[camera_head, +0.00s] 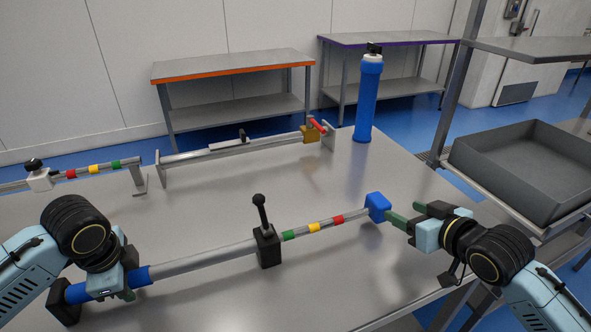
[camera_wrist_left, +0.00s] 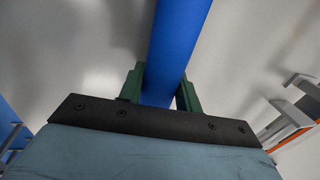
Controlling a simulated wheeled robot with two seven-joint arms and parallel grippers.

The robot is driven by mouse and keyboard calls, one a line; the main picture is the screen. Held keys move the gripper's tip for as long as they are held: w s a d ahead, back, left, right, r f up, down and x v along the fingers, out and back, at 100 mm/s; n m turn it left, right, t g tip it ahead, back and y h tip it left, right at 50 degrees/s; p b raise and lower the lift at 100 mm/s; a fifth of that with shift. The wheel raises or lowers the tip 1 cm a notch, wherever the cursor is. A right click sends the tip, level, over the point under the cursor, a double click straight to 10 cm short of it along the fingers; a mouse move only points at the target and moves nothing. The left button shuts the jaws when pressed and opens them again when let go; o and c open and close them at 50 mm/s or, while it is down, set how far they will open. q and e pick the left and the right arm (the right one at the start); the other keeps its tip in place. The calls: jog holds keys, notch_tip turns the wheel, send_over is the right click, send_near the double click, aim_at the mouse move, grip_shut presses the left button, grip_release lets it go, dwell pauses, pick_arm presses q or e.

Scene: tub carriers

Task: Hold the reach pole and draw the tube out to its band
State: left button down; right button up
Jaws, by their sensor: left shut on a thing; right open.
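The reach pole (camera_head: 208,260) lies across the front of the metal table, with a blue grip sleeve (camera_head: 137,277) at its left end. A black clamp with an upright lever (camera_head: 265,236) sits mid-pole.
Behind lie another banded pole (camera_head: 92,169) and a rail on brackets (camera_head: 232,148) with a red-handled brass part (camera_head: 313,130). A blue cylinder (camera_head: 368,100) stands at the back corner. A grey tub (camera_head: 525,165) sits on the right rack. The table between is clear.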

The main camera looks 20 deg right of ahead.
pick_arm(q)
jog(key=c, duration=0.9)
grip_release()
notch_tip(320, 180, up, 12)
jog(key=s, duration=0.2)
jog(key=shift+s, duration=0.2)
jog(key=shift+f, duration=0.15)
